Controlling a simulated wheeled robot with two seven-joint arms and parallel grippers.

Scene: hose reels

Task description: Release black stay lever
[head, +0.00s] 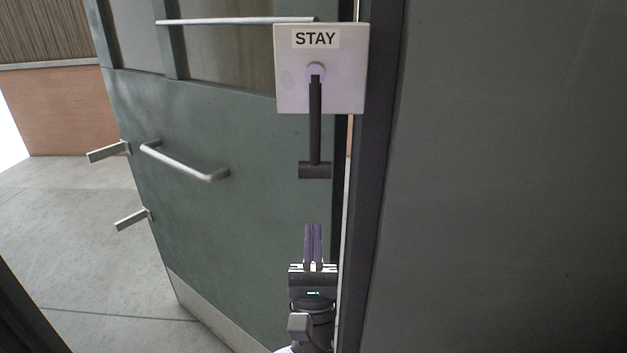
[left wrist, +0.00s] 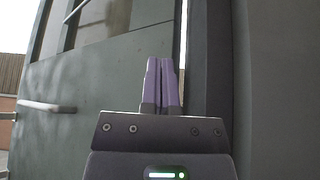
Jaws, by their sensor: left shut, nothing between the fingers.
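The black stay lever (head: 315,120) hangs straight down from a round pivot on a white plate (head: 290,90) labelled STAY. Its lower end is a dark crosswise grip (head: 315,170). My left gripper (head: 313,226) is below the lever's grip, apart from it in the picture, with its purple fingers together and empty, pointing up. The left wrist view shows the same closed fingers (left wrist: 162,60) in front of the green door and dark frame; the lever is not visible there. My right gripper is not in view.
A green door (head: 230,220) stands ajar, with a bar handle (head: 185,162) and two metal bolts on its left edge. A metal rod (head: 235,20) runs to the plate. A dark frame (head: 375,200) and grey wall (head: 510,180) are on the right. Open floor (head: 80,250) lies left.

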